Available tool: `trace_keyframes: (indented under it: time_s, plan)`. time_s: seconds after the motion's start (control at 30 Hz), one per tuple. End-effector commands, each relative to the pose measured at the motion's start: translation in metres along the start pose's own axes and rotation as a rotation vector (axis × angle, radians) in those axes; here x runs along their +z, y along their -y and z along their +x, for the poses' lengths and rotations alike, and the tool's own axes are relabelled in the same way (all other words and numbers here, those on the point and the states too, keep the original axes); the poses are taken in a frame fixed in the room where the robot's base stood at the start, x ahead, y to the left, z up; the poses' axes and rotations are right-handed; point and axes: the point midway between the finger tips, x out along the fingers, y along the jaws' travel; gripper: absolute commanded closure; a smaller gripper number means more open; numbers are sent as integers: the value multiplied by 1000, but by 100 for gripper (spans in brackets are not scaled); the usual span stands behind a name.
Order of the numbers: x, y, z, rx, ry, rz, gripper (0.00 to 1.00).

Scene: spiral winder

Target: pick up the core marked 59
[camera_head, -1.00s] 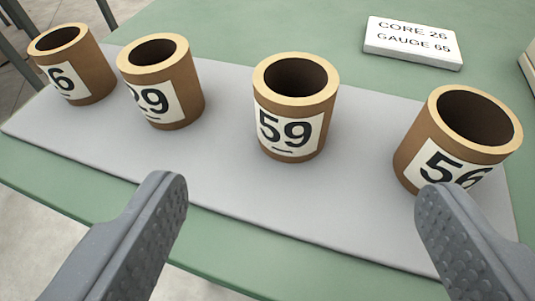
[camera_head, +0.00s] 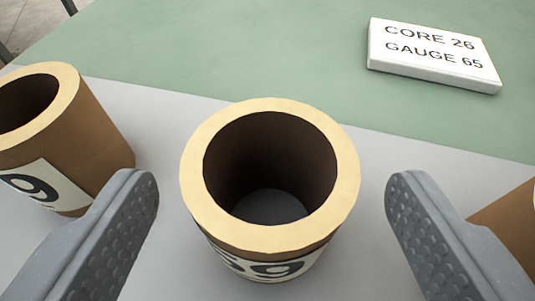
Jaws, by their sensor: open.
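The core marked 59 (camera_head: 270,240) stands upright on a grey mat (camera_head: 165,130) in the middle of the view. It is a brown hollow tube with a pale rim, and its label is partly visible below the rim. My gripper (camera_head: 272,195) is open, with one finger to the left of this core and the other to the right. Gaps show between both fingers and the core, and nothing is held.
Another core (camera_head: 95,125), its label partly cut off at 9, stands to the left near the left finger. Part of a core (camera_head: 515,225) shows at the right edge behind the right finger. A white sign (camera_head: 432,58) reading CORE 26 GAUGE 65 lies on the green table (camera_head: 250,50).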

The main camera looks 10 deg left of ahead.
Motion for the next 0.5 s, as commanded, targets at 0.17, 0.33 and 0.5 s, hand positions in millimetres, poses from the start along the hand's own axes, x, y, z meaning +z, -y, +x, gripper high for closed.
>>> trace_keyframes:
  time_s: [0.17, 0.33, 0.5]
  plan:
    - [3, 0, 25, 2, 4, -1, 25]
    - [2, 1, 36, 0, 4, -2, 25]
    - [1, 1, 36, 0, 3, -2, 25]
